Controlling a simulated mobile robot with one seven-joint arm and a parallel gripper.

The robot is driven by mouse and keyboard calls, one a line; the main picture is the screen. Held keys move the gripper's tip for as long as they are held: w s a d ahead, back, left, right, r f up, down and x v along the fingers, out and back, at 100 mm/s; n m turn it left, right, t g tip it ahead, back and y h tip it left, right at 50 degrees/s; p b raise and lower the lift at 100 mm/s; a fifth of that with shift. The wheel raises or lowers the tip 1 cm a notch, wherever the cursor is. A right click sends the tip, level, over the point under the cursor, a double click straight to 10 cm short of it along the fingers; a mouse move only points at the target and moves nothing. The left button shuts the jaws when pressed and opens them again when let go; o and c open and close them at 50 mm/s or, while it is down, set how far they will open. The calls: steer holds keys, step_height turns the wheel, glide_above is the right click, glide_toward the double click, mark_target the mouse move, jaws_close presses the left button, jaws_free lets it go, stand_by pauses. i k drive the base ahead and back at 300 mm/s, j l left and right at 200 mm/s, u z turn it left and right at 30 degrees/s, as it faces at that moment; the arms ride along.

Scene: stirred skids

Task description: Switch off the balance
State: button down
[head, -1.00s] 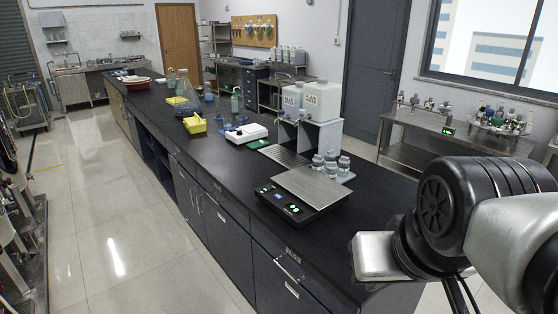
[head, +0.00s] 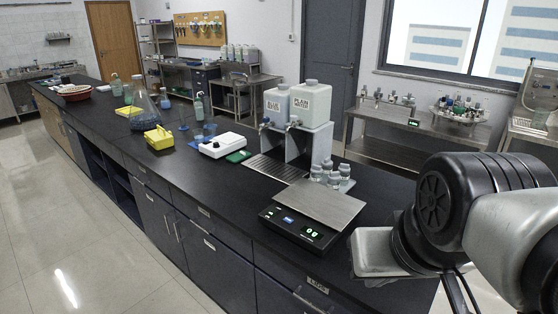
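The balance stands on the black bench top in the head view, with a dark front panel (head: 290,230) and a flat steel pan (head: 320,204). The pan is bare. My arm comes in from the right, and its nearest visible part is just right of the balance, apparently apart from it. My gripper's fingers are not visible.
A white device (head: 221,145) and a yellow rack (head: 158,138) are further left. Bench top in front of the white device is clear.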

mark_target(274, 210)
steer(key=i+j+z, duration=0.1)
steer(key=j, duration=0.2)
steer(key=i+j+z, duration=0.15)
steer(key=j, duration=0.2)
steer(key=i+j+z, duration=0.1)
steer(key=j, duration=0.25)
steer(key=i+j+z, duration=0.1)
steer(key=i+j, duration=0.15)
steer(key=i+j+z, duration=0.1)
steer(key=j, duration=0.35)
steer(key=i+j+z, duration=0.15)
steer(key=j, duration=0.2)
steer(key=k, duration=0.05)
